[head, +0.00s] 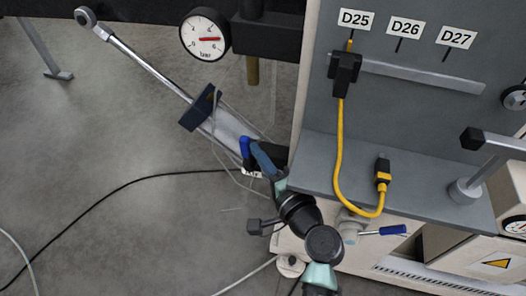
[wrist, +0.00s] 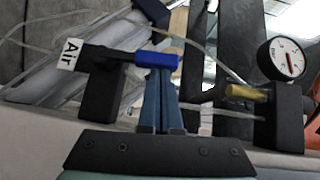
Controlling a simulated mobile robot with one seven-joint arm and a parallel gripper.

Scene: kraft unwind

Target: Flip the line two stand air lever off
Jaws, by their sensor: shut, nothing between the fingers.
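A blue-handled lever (head: 245,152) sits on a dark valve body at the left edge of the grey machine. In the wrist view the blue handle (wrist: 157,60) points right from a black stem, beside a white tag (wrist: 70,54) reading "Air". My gripper (head: 260,158) is at this lever in the head view. In the wrist view my gripper (wrist: 163,72) is shut and empty, its blue fingertips right at the handle's lower side. I cannot tell whether they touch it. The fingers partly cover the valve in the head view.
A second blue-handled lever (head: 385,231) is lower right under the shelf. A yellow cable (head: 340,150) hangs from a plug below tag D25 (head: 356,20). A pressure gauge (head: 203,36) is at top; a gauge (wrist: 283,62) and brass-coloured part (wrist: 245,92) are right in the wrist view.

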